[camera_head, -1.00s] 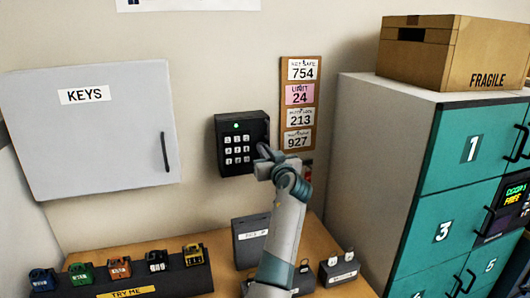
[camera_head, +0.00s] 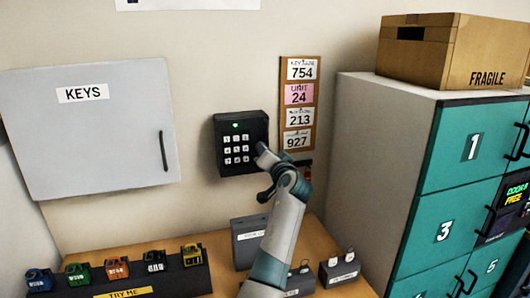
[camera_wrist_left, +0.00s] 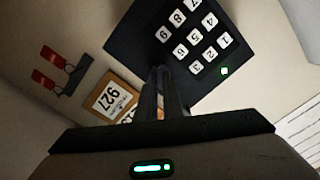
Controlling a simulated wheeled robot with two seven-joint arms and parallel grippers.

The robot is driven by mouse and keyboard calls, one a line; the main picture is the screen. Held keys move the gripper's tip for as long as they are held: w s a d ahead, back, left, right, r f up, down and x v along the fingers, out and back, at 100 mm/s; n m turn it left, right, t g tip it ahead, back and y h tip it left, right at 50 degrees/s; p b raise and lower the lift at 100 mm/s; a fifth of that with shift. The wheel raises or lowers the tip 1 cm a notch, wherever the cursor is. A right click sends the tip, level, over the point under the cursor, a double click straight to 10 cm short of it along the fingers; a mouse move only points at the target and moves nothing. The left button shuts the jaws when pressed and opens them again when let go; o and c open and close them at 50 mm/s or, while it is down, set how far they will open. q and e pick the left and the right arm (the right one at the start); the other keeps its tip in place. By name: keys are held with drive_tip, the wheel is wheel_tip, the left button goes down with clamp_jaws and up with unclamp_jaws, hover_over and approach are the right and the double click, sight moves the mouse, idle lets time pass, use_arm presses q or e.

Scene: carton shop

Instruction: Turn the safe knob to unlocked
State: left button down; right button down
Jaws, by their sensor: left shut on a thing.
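The black key safe (camera_head: 234,166) hangs on the wall, with white number keys and a small lit green light. It also shows in the left wrist view (camera_wrist_left: 130,38), at a slant and close up. My left gripper (camera_head: 262,152) is at the safe's right side. In the wrist view its two fingers (camera_wrist_left: 163,88) are together against the safe's edge, shut on the knob. The knob itself is hidden by the fingers, so its setting cannot be read. My right gripper is in neither view.
A number board (camera_head: 311,100) hangs right of the safe, with red tags (camera_wrist_left: 45,68) near it. A grey KEYS cabinet (camera_head: 110,135) is at left. Teal lockers (camera_head: 462,190) stand at right. Padlocks on a stand (camera_head: 155,277) and grey boxes (camera_head: 252,243) are below.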

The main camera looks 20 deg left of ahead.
use_arm(q)
drive_tip(key=m+p, duration=0.4)
drive_tip(key=m, duration=0.6)
idle(0.3)
drive_tip(key=c, duration=1.9)
unclamp_jaws()
drive_tip(key=shift+w+f, duration=0.1)
drive_tip(key=shift+f, duration=0.05)
